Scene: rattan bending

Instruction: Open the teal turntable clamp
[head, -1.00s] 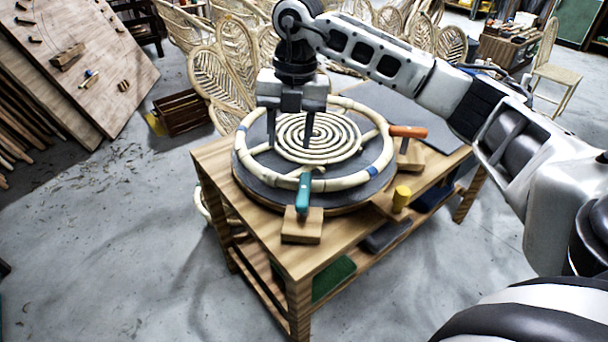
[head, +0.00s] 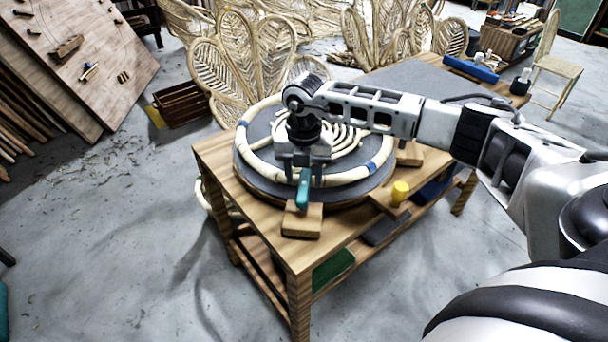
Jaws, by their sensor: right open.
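The teal clamp (head: 303,190) stands on a wooden block at the front edge of the turntable (head: 222,172). Its teal handle points toward me. My right gripper (head: 303,180) is open, pointing down just behind and above the teal handle, its fingers close around the handle's upper end. I cannot tell whether they touch it. The rattan ring (head: 262,172) lies on the turntable, with a rattan spiral (head: 352,134) inside it, partly hidden by my right arm. My left gripper is not in view.
The wooden bench (head: 265,232) carries the turntable. My right forearm covers the orange clamp's place. Rattan chairs (head: 235,75) stand behind; a wooden crate (head: 183,107) is on the floor at left.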

